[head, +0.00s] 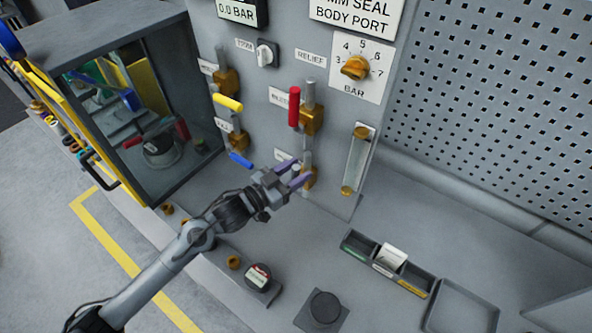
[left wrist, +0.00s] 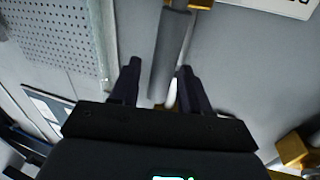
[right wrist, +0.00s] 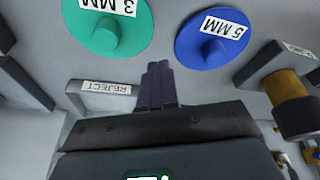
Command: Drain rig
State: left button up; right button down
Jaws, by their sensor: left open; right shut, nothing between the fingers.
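The rig panel (head: 335,125) carries a yellow-handled valve (head: 228,102), a red-handled valve (head: 294,107) and a blue-handled valve (head: 240,160). The red handle stands roughly upright; the yellow and blue ones lie slanted. A display (head: 238,11) reads 0.0 BAR. My left gripper (head: 294,176) is open at the lowest brass valve (head: 309,178), under the red one. My right gripper (right wrist: 158,68) is shut and empty, below a green 3 MM disc (right wrist: 108,28) and a blue 5 MM disc (right wrist: 212,38).
A relief dial (head: 355,68) and a sight glass (head: 357,160) are on the panel's right. An open-fronted cabinet (head: 110,45) stands left. A divided tray (head: 385,262) and a round black pad (head: 323,308) are on the bench. A REJECT label (right wrist: 106,87) is near my right gripper.

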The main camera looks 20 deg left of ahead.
pick_arm(q)
jog(key=shift+w, duration=0.1)
jog(key=shift+c, duration=0.4)
grip_shut()
pick_arm(e)
jog(key=shift+d, duration=0.15)
